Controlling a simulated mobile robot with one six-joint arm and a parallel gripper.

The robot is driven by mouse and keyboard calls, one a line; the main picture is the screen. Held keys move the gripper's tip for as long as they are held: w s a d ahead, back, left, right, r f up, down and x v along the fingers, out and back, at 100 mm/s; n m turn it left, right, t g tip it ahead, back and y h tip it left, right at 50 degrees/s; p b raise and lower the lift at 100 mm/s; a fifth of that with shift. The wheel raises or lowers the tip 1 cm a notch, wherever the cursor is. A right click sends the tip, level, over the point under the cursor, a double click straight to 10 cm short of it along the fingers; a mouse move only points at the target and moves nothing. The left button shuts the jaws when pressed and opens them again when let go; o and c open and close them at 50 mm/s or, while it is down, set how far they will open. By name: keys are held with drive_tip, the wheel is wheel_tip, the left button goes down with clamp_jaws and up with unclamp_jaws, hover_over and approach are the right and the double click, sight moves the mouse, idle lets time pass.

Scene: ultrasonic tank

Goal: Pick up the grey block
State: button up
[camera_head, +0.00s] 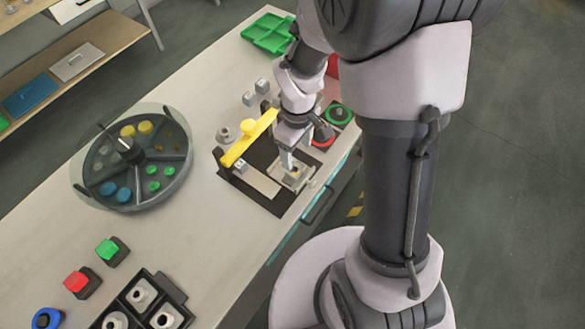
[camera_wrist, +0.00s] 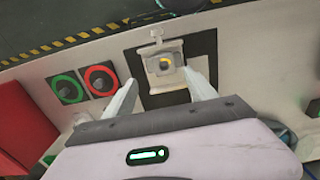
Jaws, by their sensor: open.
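Small light grey blocks stand on the bench in the head view: two near the back, one (camera_head: 249,99) beside another (camera_head: 262,86), and one (camera_head: 240,166) by the black frame's left end. I cannot tell which one the task means. My gripper (camera_head: 288,163) is open, pointing down over the right end of the black frame. In the wrist view my gripper (camera_wrist: 161,78) has its fingers spread. Nothing shows between the fingers.
A yellow bar (camera_head: 247,140) spans the black frame. A round divided tray (camera_head: 105,190) stands to the left. Red and green rings (camera_wrist: 84,84) lie beside the fitting. A green tray (camera_head: 268,33) is at the back. Bare bench (camera_head: 200,250) is free in front.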

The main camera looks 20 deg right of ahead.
sight(294, 167)
wheel_tip(294, 167, down, 2)
drive_tip(key=shift+s+f, duration=0.15)
drive_tip(key=shift+f, duration=0.1)
drive_tip(key=f, duration=0.1)
drive_tip(key=f+b, duration=0.1)
drive_tip(key=f, duration=0.1)
drive_tip(key=f+b, duration=0.1)
drive_tip(key=f, duration=0.1)
drive_tip(key=shift+a+f, duration=0.1)
drive_tip(key=shift+a, duration=0.3)
clamp_jaws()
drive_tip(key=shift+r, duration=0.2)
